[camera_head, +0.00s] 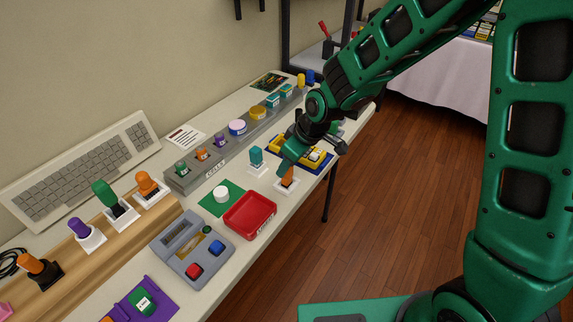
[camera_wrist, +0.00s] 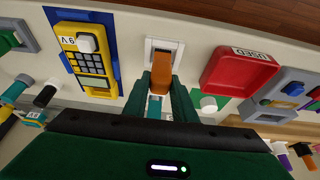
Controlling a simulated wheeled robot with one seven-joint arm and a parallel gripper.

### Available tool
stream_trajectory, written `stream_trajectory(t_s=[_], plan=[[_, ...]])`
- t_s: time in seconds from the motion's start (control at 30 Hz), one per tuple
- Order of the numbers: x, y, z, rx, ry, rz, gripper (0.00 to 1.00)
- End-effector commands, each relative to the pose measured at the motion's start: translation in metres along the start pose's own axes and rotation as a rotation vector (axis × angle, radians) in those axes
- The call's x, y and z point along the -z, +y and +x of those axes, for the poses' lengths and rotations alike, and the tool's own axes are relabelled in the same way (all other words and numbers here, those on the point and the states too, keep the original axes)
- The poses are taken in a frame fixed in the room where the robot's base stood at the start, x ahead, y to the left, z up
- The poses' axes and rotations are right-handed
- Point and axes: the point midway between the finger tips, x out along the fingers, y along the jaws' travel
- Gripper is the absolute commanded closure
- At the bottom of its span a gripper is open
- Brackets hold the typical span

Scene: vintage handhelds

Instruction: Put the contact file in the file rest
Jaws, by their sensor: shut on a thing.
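My gripper (camera_head: 289,171) is shut on an orange-handled piece, which I take to be the contact file (camera_head: 287,178); it also shows between the fingers in the wrist view (camera_wrist: 167,68). A small white holder with a grey recess, seemingly the file rest (camera_head: 281,189), lies directly beneath and around the orange piece's lower end; it also shows in the wrist view (camera_wrist: 151,44). The file's lower end is hidden, so I cannot tell whether it is seated or just above. A teal piece (camera_head: 256,155) stands upright in another white base just left of my gripper.
A red tray (camera_head: 250,214) labelled USED and a green mat (camera_head: 211,205) with a white cylinder lie to the left. A yellow device (camera_head: 318,156) on blue is close on the right. A grey rack (camera_head: 205,172) with coloured pieces runs behind. The table's front edge is close.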

Motion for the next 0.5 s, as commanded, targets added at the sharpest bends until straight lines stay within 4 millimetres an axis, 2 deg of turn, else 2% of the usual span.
stream_trajectory(t_s=[0.2, 0.23, 0.3, 0.5], plan=[[-0.0006, 0.0000, 0.0016, 0.000, 0.000, 0.000, 1.00], [-0.0007, 0.0000, 0.0019, 0.000, 0.000, 0.000, 0.73], [-0.0005, 0.0000, 0.0016, 0.000, 0.000, 0.000, 0.57], [-0.0005, -0.0001, 0.0016, 0.000, 0.000, 0.000, 0.57]])
